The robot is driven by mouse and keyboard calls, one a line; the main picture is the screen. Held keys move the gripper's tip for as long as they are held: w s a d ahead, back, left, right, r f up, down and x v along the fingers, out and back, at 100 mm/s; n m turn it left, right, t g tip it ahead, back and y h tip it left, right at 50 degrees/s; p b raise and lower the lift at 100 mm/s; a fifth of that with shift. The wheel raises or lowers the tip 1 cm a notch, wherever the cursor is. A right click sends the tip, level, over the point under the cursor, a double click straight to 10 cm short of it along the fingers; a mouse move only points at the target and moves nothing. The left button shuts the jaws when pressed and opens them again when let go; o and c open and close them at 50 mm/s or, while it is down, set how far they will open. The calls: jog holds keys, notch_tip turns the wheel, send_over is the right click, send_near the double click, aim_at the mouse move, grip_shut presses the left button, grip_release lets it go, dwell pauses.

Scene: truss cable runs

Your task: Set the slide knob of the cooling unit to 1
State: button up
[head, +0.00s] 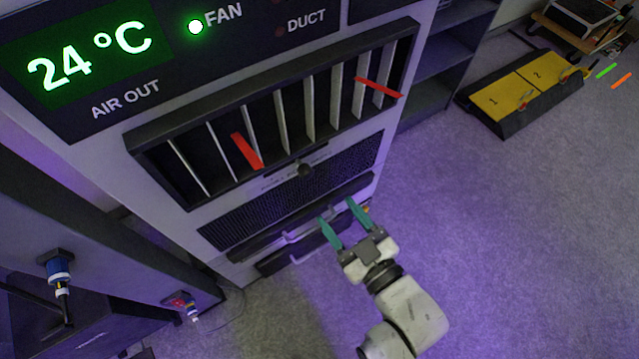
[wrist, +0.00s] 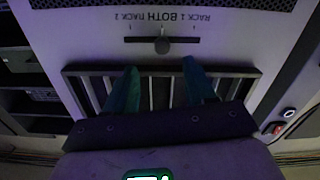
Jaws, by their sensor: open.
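The cooling unit (head: 215,215) is a light cabinet with a lit display reading 24 °C. Its slide knob (head: 305,170) is a small dark round knob just below the vent slats. In the wrist view the knob (wrist: 162,45) sits at the middle of its slot, by BOTH. The lettering there is upside down, with RACK 1 at the picture's right and RACK 2 at its left. My gripper (head: 337,211) has two teal fingers, open and empty, below and right of the knob in the head view. In the wrist view the fingers (wrist: 160,70) point toward the panel, apart from the knob.
The vent (head: 309,100) has upright slats with red strips. A perforated panel (head: 290,190) and a handle bar (head: 300,232) lie below it. The floor between is clear. Blue connectors (head: 60,268) hang at left.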

aim_at(309, 177)
jog(key=x, duration=1)
jog(key=shift+w+a+r, duration=0.25)
jog(key=shift+a+r, duration=0.1)
grip_shut()
dwell(0.4)
